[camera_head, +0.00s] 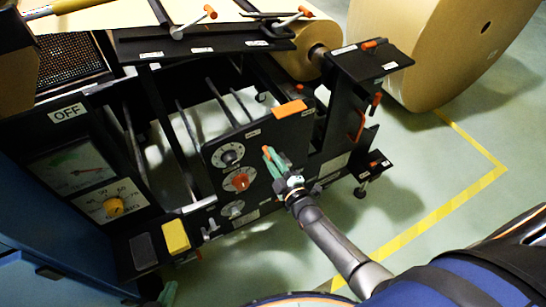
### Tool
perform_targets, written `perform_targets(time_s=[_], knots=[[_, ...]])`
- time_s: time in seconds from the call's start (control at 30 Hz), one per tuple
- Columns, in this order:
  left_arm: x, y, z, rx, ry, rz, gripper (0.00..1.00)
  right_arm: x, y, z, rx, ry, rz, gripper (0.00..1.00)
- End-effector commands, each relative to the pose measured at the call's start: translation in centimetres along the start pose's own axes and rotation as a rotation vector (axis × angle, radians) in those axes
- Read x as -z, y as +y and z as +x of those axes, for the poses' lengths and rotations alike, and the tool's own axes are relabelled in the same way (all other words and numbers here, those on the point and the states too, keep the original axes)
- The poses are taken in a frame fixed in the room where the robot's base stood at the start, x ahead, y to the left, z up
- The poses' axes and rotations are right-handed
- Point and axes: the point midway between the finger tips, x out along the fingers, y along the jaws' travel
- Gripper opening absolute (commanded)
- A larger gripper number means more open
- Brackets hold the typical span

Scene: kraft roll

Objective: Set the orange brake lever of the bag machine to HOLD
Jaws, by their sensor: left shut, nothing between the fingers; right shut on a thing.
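The bag machine (215,150) is a dark frame with a black control panel. An orange lever end (267,151) shows at the right side of this panel, between the green fingertips of my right gripper (273,162). My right gripper is shut on this orange lever. Most of the lever is hidden by the fingers, and the HOLD mark cannot be read. Only a green finger part of my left gripper (168,293) shows at the bottom left edge, low and away from the panel. It is shut and empty.
The panel also has a red-orange knob (239,181) and white dials. An orange block (289,109) sits on its top edge. A yellow block (175,236) is at the lower left. A large kraft roll (430,45) stands at the upper right.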

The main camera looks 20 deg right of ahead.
Motion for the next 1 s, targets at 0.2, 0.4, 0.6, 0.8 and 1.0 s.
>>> perform_targets(time_s=[0.2,0.4,0.6,0.8,1.0], knots=[[-0.1,0.1,0.0,-0.001,-0.001,0.0,0.0,0.1,-0.3,-0.1,0.005,0.0,-0.002,0.0],[-0.3,0.1,0.1,-0.001,-0.006,0.0,0.0,0.1,-0.3,-0.1,0.006,0.0,0.0,0.32],[-0.5,0.1,0.1,-0.001,-0.009,0.0,0.0,0.1,-0.2,0.0,0.004,0.0,0.0,0.53],[-0.6,0.1,0.1,-0.001,-0.011,-0.001,0.0,0.1,-0.2,0.0,0.003,0.0,0.0,0.53],[-0.3,0.0,-0.2,0.0,-0.009,-0.001,0.0,0.0,-0.1,-1.3,0.005,-0.002,0.001,0.53]])
